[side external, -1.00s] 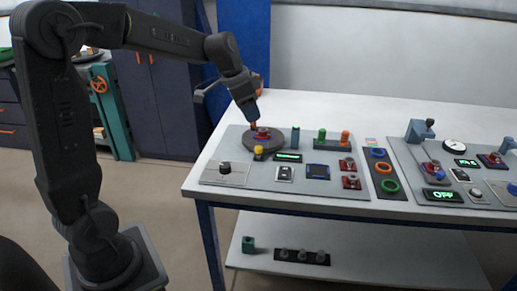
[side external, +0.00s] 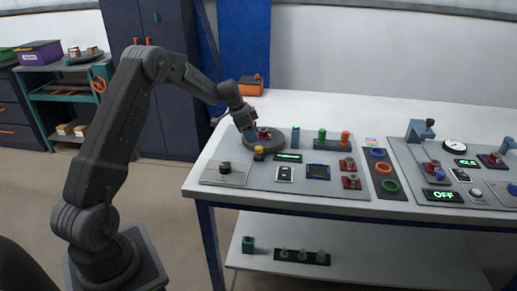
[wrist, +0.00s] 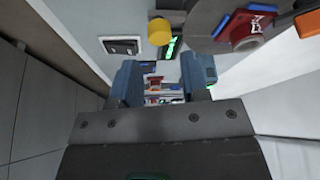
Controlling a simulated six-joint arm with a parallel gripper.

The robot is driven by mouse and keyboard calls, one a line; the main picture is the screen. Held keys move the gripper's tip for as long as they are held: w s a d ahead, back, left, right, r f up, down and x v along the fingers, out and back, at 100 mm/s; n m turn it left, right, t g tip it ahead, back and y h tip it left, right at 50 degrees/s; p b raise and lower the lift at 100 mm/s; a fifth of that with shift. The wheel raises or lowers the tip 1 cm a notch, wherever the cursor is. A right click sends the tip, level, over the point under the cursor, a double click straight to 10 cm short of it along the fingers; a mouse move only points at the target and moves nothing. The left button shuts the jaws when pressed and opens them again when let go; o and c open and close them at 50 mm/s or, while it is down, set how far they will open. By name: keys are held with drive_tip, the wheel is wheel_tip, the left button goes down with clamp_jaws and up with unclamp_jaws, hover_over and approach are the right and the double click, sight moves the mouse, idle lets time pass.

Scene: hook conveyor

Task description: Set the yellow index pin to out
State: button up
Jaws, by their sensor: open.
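The yellow index pin (side external: 259,153) stands at the front edge of the dark round turntable (side external: 275,143) on the left panel. In the wrist view its round yellow head (wrist: 159,32) shows at the top, beyond my fingers. My gripper (wrist: 162,80) is open with nothing between its two blue-grey fingers. In the side view my gripper (side external: 250,134) is over the turntable's left part, just behind the pin and apart from it. A red block (side external: 263,134) sits on the turntable; it also shows in the wrist view (wrist: 250,28).
A green display (side external: 288,157) is right of the pin, its text too small to read. A dark knob (side external: 225,167) is at front left. A green post (side external: 296,137) stands right of the turntable. An orange box (side external: 251,85) is behind.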

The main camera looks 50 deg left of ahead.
sight(258, 147)
drive_tip(key=x, duration=0.6)
drive_tip(key=shift+w+d+f, duration=0.1)
drive_tip(key=shift+w+f, duration=0.1)
drive_tip(key=shift+f, duration=0.15)
drive_tip(key=shift+c, duration=0.4)
